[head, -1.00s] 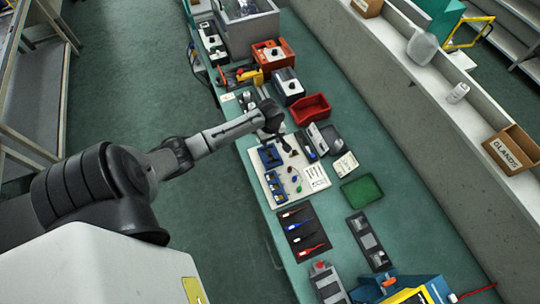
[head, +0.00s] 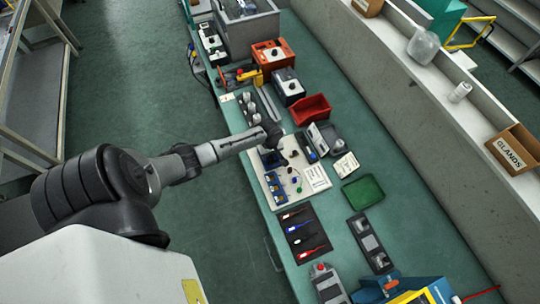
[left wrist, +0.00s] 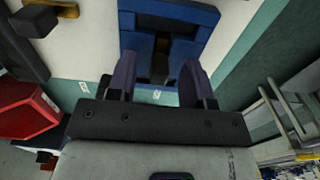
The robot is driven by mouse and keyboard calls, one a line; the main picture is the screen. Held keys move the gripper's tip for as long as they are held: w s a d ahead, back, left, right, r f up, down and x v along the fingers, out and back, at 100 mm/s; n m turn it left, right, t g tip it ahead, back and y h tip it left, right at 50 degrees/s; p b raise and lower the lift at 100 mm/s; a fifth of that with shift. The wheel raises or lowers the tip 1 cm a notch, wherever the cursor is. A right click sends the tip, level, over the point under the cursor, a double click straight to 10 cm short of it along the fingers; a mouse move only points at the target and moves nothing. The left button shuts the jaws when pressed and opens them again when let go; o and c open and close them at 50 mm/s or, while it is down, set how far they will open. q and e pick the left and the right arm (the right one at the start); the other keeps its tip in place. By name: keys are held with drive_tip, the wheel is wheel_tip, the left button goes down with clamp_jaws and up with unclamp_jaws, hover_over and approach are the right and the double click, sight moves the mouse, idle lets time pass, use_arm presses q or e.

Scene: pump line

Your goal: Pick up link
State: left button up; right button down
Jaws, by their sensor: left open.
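A blue block (left wrist: 165,18) with a recess is at the top of the left wrist view. A small dark upright piece (left wrist: 160,68) and brass-coloured parts are in that recess. I cannot tell for certain whether the dark piece is the link. My left gripper (left wrist: 160,88) is open, with one finger on each side of the dark piece and no clear contact. In the head view, my left gripper (head: 270,158) is over the upper left part of the pale board (head: 318,177) and hides much of the block there. My right gripper is not in view.
A second blue holder (head: 275,188) with brass-coloured parts is lower on the board. A red bin (head: 311,108), a green tray (head: 362,191) and a dark mat (head: 304,233) with several tools are nearby on the green bench. Small coloured parts lie on the board.

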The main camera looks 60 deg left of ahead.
use_arm(q)
clamp_jaws()
idle(0.5)
